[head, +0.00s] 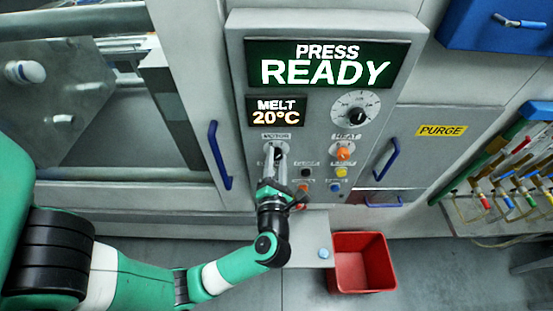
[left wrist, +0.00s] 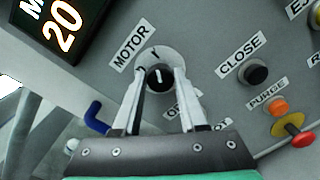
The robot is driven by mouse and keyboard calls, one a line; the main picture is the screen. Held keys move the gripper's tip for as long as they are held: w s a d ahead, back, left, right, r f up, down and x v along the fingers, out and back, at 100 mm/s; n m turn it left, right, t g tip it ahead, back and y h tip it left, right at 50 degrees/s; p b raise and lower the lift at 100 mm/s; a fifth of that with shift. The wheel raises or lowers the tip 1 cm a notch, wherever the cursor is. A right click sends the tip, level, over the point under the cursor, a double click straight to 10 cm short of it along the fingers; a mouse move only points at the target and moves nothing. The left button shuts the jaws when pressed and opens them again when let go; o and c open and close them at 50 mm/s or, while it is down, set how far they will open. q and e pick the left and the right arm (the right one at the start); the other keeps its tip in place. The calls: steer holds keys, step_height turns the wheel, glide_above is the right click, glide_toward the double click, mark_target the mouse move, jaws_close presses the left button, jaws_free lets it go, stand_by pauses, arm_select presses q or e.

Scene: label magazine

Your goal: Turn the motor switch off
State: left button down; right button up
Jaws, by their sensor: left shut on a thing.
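The motor switch is a round black knob (left wrist: 159,76) with a white pointer line, under the MOTOR label on the grey control panel (head: 232,60). In the left wrist view its pointer line stands nearly upright in the picture. My left gripper (left wrist: 160,88) has one finger on each side of the knob and is shut on it. In the head view my left gripper (head: 276,160) reaches up to the panel from below and covers most of the switch. My right gripper is not in view.
The panel's black CLOSE button (left wrist: 255,73), orange PURGE button (left wrist: 278,106) and red-and-yellow button (left wrist: 297,132) sit to the right of the knob. The display (head: 325,63) reads PRESS READY. A red bin (head: 362,282) stands on the floor below.

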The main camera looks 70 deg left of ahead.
arm_select(q)
steer(key=n+b, duration=0.2)
steer(key=n, duration=0.1)
steer(key=shift+f+n+b, duration=0.2)
steer(key=shift+n+b, duration=0.1)
steer(key=n+b, duration=0.2)
steer(key=n, duration=0.1)
steer(key=shift+n+b, duration=0.4)
steer(key=n+b, duration=0.3)
steer(key=n, duration=0.1)
steer(key=shift+s+b, duration=0.1)
steer(key=shift+b, duration=0.3)
steer(key=shift+r+n+b, duration=0.15)
steer(key=shift+n+b, duration=0.85)
steer(key=shift+n, duration=0.5)
steer(key=shift+c, duration=2.2)
jaws_free()
